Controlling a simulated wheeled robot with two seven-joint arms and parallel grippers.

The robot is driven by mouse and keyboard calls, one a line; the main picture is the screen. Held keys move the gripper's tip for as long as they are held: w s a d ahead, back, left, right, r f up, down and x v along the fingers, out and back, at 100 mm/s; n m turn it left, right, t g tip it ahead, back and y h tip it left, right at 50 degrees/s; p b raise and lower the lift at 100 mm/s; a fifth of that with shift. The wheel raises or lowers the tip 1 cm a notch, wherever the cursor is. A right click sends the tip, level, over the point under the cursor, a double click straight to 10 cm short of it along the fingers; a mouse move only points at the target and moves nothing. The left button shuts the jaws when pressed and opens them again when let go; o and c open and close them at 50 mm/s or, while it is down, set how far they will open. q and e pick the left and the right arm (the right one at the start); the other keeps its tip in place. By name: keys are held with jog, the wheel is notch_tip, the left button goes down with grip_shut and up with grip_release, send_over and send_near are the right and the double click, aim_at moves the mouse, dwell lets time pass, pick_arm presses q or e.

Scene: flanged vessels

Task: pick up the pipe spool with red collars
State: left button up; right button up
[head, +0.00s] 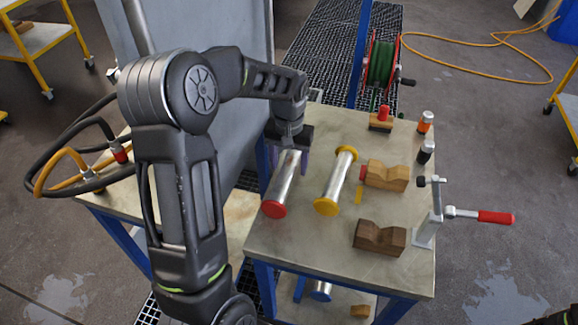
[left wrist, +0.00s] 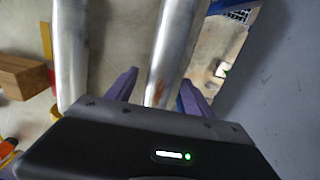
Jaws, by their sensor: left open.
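The pipe spool with red collars (head: 284,182) lies on the workbench, a silver tube whose near red collar (head: 274,208) shows; its far end is hidden by my left gripper (head: 289,158). In the left wrist view my left gripper (left wrist: 160,78) is open, its purple fingers on either side of a silver tube (left wrist: 176,40), the red-collared spool. I cannot tell whether the fingers touch it. A similar spool with yellow collars (head: 337,182) lies to its right; its tube also shows in the left wrist view (left wrist: 70,50).
A grey panel (head: 235,80) stands left of the gripper. The bench's near left part is bare.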

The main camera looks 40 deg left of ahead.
pick_arm(q)
jog(key=shift+f, duration=0.75)
grip_shut()
dwell(0.5)
jog(key=shift+r, duration=0.1)
